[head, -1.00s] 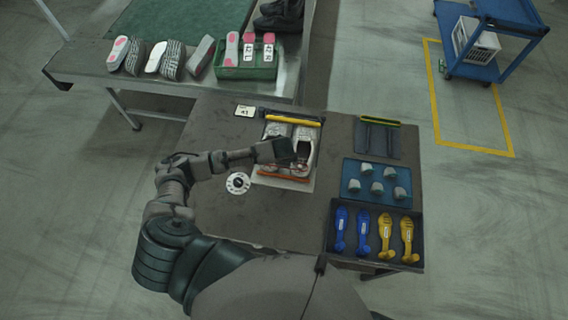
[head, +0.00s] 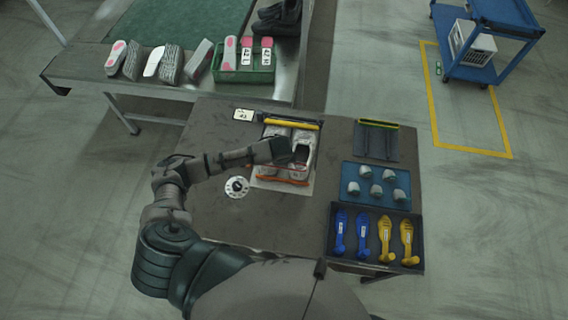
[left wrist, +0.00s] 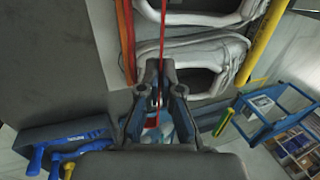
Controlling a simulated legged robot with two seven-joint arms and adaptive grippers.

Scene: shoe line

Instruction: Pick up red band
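A thin red band (left wrist: 163,40) runs down the left wrist view from its top edge to between my left gripper's fingers. My left gripper (left wrist: 161,68) has its fingers close together, with the band in the narrow gap, and looks shut on it. In the head view my left gripper (head: 297,153) is dark and small over the pair of pale shoes (head: 302,137). I cannot make out the band apart from the orange edging there. In the left wrist view the shoes (left wrist: 195,50) lie just beyond the fingertips. My right gripper is not in view.
An orange strip (left wrist: 126,40) and a yellow bar (left wrist: 262,45) flank the shoes. A blue tray of grey pieces (head: 350,187) and a dark tray of blue and yellow parts (head: 373,225) stand at right. A white dial (head: 237,187) lies left. The table's left front is clear.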

